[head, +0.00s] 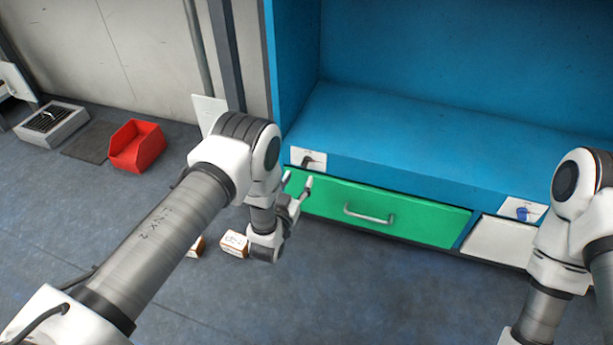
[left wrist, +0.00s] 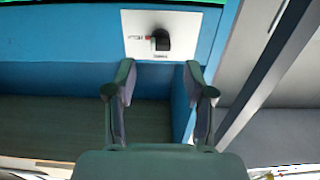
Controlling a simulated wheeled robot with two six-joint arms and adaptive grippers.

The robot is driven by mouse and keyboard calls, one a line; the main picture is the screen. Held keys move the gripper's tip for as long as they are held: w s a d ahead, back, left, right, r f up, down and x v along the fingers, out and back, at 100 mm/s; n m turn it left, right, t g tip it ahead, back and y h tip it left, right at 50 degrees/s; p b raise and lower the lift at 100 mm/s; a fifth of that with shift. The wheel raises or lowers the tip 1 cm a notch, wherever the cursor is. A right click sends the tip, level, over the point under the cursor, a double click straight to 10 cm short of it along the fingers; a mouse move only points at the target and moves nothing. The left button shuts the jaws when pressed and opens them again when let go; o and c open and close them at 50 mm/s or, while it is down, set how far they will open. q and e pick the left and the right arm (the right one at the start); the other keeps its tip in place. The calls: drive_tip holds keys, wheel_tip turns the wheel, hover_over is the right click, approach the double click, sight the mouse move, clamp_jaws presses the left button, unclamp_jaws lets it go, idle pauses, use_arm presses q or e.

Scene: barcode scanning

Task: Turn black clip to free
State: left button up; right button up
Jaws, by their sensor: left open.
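The black clip (head: 310,162) is a small dark knob on a white plate at the left end of the blue cabinet's front edge, above the green drawer. In the left wrist view the black clip (left wrist: 160,40) shows closer, on its white plate with small labels too small to read and a red mark beside the knob. My left gripper (head: 298,181) is open and empty, just below and in front of the clip in the head view. In the left wrist view its two fingers (left wrist: 159,72) are spread, with the clip beyond the tips, apart from them. My right gripper is out of view.
The green drawer (head: 386,213) with a metal handle is closed. A blue clip (head: 522,213) sits on another plate at the right. A red bin (head: 137,146), a grey tray (head: 50,124) and a small box (head: 234,243) are on the floor. The cabinet shelf (head: 400,130) is empty.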

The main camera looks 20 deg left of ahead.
sight(303, 166)
use_arm(q)
drive_tip(key=w+b, duration=0.2)
drive_tip(key=w, duration=0.4)
drive_tip(key=shift+w+d+b, duration=0.1)
drive_tip(key=shift+b, duration=0.2)
clamp_jaws()
drive_tip(key=n+p, duration=0.2)
drive_tip(key=n, duration=0.2)
drive_tip(key=shift+r+p, duration=0.15)
drive_tip(key=shift+p, duration=0.25)
drive_tip(key=n+p, duration=0.1)
drive_tip(key=n, duration=0.1)
drive_tip(key=n+p, duration=0.1)
drive_tip(key=n, duration=0.1)
drive_tip(key=shift+a+n, duration=0.2)
drive_tip(key=shift+n, duration=0.1)
drive_tip(key=n, duration=0.2)
drive_tip(key=n+p, duration=0.1)
drive_tip(key=n, duration=0.1)
drive_tip(key=shift+f+n, duration=0.2)
drive_tip(key=shift+n, duration=0.1)
drive_tip(key=n+p, duration=0.1)
drive_tip(key=n, duration=0.3)
drive_tip(key=shift+f+n, duration=0.15)
drive_tip(key=shift+n, duration=0.25)
drive_tip(key=shift+a, duration=0.1)
